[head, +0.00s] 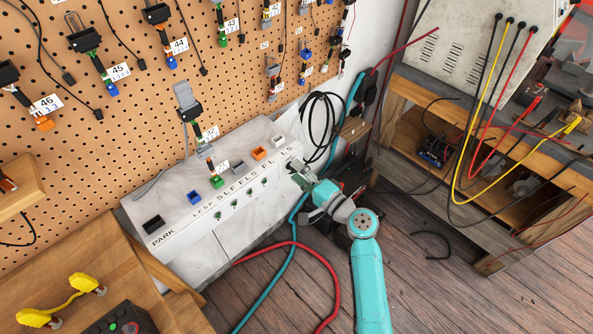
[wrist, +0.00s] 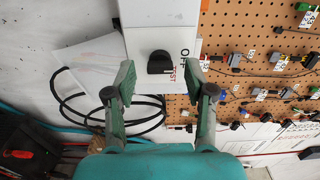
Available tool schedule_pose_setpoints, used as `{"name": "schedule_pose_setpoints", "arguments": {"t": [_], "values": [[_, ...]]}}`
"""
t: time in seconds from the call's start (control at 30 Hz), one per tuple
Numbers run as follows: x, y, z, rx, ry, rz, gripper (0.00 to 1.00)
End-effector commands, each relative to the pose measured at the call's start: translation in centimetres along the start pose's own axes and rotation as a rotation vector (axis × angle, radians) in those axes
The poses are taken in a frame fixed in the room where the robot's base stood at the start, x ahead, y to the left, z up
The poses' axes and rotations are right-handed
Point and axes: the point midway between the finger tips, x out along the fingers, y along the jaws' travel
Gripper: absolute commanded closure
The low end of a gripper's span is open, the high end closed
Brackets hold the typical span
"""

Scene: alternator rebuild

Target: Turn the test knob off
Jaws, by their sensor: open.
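The test knob (wrist: 160,62) is a black rounded knob on a white panel (wrist: 150,14) in the wrist view. Black and red lettering, partly legible as "OFF" and "TEST", runs beside it. Which mark the knob points to I cannot tell. My gripper (wrist: 161,80) is open, with one finger to each side of the knob and a visible gap on both sides. How far its tips are from the panel is unclear. In the head view my gripper (head: 301,176) is at the right end of the white console (head: 215,228), and the knob is not clearly visible there.
A pegboard (head: 140,130) with hanging tagged connectors stands behind the console. Coiled black cable (head: 322,125) hangs just right of my gripper. A red hose (head: 325,275) and a teal hose lie on the floor below. A workbench (head: 450,110) with cables stands at right.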

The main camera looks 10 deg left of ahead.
Motion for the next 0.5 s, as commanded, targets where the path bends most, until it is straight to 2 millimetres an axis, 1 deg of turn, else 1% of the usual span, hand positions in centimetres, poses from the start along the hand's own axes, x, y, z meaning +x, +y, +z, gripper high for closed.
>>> {"name": "schedule_pose_setpoints", "arguments": {"t": [0.03, 0.3, 0.5], "values": [[-0.9, 0.1, -0.1, 0.001, 0.003, 0.001, 0.46], [-6.3, 0.1, -0.1, 0.002, 0.004, 0.001, 0.46], [-9.3, 0.1, -0.1, 0.001, 0.004, 0.002, 0.46]]}}
